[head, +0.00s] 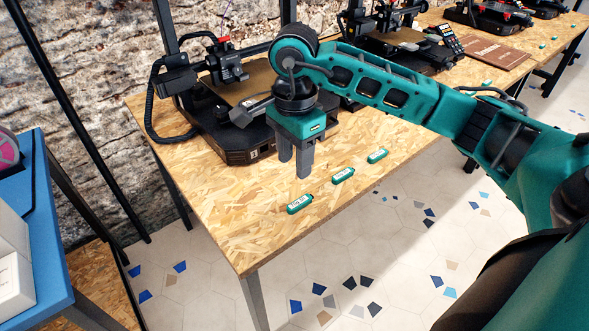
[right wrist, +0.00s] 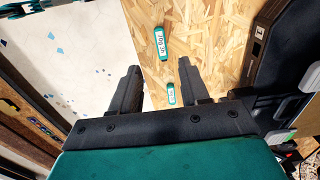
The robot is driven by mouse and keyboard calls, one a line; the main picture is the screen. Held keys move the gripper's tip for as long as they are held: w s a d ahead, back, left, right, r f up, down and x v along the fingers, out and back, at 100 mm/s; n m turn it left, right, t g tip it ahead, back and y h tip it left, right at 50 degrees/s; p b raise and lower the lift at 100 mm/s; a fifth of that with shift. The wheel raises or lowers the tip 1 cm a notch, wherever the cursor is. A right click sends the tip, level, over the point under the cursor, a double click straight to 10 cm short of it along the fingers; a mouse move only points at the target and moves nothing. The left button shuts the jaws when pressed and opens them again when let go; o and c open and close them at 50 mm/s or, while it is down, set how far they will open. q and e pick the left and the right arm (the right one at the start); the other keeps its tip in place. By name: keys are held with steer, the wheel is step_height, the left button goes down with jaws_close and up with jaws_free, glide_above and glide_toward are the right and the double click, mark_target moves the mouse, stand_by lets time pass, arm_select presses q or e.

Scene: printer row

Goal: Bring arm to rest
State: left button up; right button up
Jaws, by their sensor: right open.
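My right arm (head: 380,85) reaches in from the right in the head view, teal and dark. My right gripper (head: 295,168) points down above the wooden table, in front of a 3D printer. Its two dark fingers are apart with nothing between them; they also show in the right wrist view (right wrist: 162,85). Three small green labelled items lie in a row on the table: a near one (head: 300,204), a middle one (head: 343,175) and a far one (head: 377,156). Two labelled items show in the right wrist view (right wrist: 161,43). My left gripper is out of view.
The chipboard table (head: 235,215) has bare room at its near left. A black 3D printer (head: 235,150) stands close behind my gripper, and more printers (head: 400,40) stand farther along. A blue table (head: 45,220) is at the left. A brown board (head: 490,52) lies farther back.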

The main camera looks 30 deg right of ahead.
steer(key=shift+r, duration=0.25)
stand_by(0.3)
